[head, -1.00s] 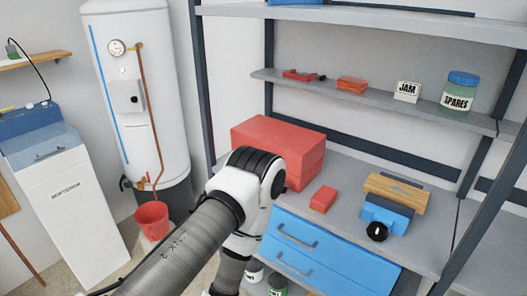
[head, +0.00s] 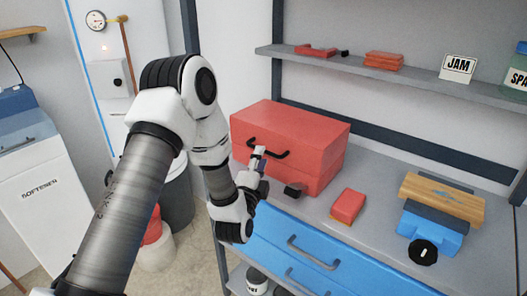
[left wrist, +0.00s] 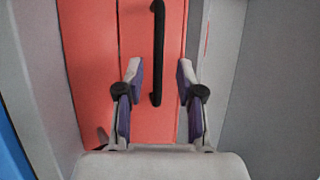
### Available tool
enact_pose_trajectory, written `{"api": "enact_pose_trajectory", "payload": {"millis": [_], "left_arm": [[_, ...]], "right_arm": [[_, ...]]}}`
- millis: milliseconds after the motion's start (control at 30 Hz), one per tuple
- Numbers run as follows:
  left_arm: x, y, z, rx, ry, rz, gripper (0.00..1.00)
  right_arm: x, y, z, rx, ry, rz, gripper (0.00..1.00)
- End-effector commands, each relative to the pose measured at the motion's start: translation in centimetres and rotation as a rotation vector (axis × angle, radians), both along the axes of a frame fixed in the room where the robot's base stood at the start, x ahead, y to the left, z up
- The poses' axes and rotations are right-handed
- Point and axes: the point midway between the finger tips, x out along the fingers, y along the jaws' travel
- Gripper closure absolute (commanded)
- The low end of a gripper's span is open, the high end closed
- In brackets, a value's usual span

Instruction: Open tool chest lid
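The red tool chest (head: 318,140) stands shut on the grey bench, with a black bar handle (head: 281,155) on its front. My left gripper (head: 260,158) is at the chest front beside the handle, overlapping its left part in the head view. In the left wrist view the chest front (left wrist: 92,60) fills the middle. There my left gripper (left wrist: 158,74) is open, its two fingers on either side of the handle (left wrist: 157,45). I cannot tell whether the fingers touch the handle. My right gripper is not in view.
A blue vise-like tool with a wooden piece (head: 440,193) stands to the right. A shelf (head: 380,77) runs above; blue drawers (head: 275,235) are below.

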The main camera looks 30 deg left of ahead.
Motion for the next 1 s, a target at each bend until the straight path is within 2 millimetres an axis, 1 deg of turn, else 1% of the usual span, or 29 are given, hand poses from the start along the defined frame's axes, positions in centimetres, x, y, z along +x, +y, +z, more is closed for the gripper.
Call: {"api": "enact_pose_trajectory", "payload": {"millis": [33, 100, 200, 300, 467, 500, 567, 600, 867, 1000], "left_arm": [[0.9, 0.3, 0.4, 0.000, -0.002, 0.001, 0.63], [2.1, 0.7, 0.5, 0.001, -0.001, 0.000, 0.63], [3.2, 1.0, 0.7, 0.000, 0.000, 0.000, 0.63], [3.6, 1.2, 0.6, 0.000, 0.002, -0.001, 0.63], [3.6, 1.2, 0.6, -0.001, 0.003, -0.001, 0.63], [3.6, 1.2, 0.6, -0.001, 0.003, -0.001, 0.70], [3.6, 1.2, 0.6, -0.001, 0.003, -0.001, 0.91], [3.6, 1.2, 0.5, -0.001, 0.003, -0.001, 1.00], [3.6, 1.1, 0.6, -0.001, 0.007, -0.002, 1.00], [3.6, 1.1, 1.3, 0.001, 0.022, -0.002, 1.00]], "right_arm": [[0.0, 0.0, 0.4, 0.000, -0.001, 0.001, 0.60], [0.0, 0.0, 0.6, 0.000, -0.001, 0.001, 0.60], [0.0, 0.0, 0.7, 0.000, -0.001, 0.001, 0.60], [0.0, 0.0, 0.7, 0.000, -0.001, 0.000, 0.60], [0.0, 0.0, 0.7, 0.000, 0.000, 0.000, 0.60], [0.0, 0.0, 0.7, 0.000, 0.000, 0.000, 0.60], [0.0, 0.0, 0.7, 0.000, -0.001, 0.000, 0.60], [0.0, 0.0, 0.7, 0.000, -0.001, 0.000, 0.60], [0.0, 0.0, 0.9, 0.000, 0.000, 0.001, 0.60], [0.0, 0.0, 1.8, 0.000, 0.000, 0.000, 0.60]]}}
